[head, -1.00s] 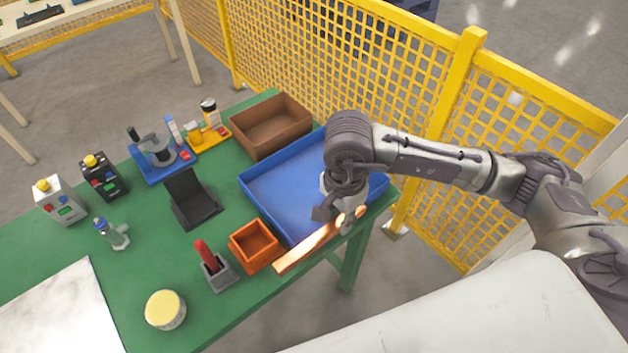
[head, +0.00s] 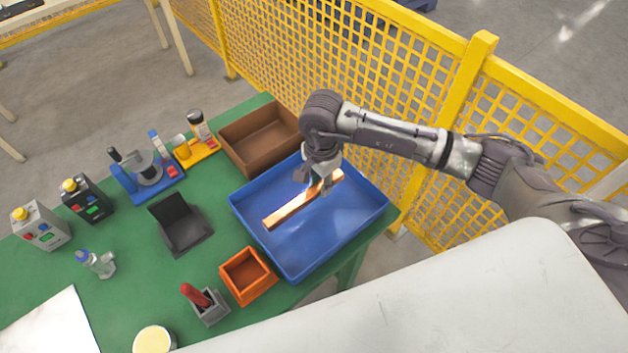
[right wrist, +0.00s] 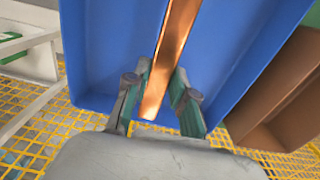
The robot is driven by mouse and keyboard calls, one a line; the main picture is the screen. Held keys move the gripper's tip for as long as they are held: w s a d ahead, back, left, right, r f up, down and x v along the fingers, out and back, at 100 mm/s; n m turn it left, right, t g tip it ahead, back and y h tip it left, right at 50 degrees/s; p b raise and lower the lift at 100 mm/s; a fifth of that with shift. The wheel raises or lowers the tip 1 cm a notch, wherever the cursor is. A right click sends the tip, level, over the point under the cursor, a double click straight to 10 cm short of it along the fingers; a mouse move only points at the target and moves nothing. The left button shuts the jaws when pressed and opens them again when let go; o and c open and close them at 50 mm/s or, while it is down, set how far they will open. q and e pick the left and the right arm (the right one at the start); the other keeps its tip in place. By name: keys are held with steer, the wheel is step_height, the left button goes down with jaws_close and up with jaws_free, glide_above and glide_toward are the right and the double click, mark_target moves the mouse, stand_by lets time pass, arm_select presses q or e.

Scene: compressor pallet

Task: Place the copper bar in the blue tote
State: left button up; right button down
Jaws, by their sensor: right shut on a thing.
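The copper bar (head: 290,208) is long, flat and shiny. It shows over the inside of the blue tote (head: 310,262) in the head view, lying diagonally within its outline. My right gripper (head: 322,188) is shut on the bar near its far right end. In the right wrist view the bar (right wrist: 172,58) runs up from between the two fingers (right wrist: 160,100), with the blue tote (right wrist: 105,60) behind it. I cannot tell whether the bar touches the tote floor. My left gripper is in neither view.
A brown box (head: 243,152) stands against the tote's far left side. A small orange bin (head: 238,290) and a grey holder with a red tool (head: 208,308) stand near the tote's front left. A black stand (head: 182,228) is further left. A yellow mesh fence (head: 400,95) runs behind the table.

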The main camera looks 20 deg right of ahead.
mark_target(315, 185)
steer(key=w+f, duration=0.1)
steer(key=w, duration=0.1)
steer(key=w+f, duration=0.1)
steer(key=w, duration=0.1)
steer(key=shift+f, duration=0.1)
steer(key=shift+f+p, duration=0.45)
steer(key=shift+p, duration=0.05)
step_height(315, 185, down, 2)
steer(key=shift+f+p, duration=0.2)
steer(key=shift+p, duration=0.25)
steer(key=shift+f, duration=0.55)
steer(key=c, duration=1)
jaws_free()
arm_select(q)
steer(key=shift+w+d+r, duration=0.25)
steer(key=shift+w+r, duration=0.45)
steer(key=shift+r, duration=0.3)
arm_select(e)
steer(key=shift+o, duration=0.2)
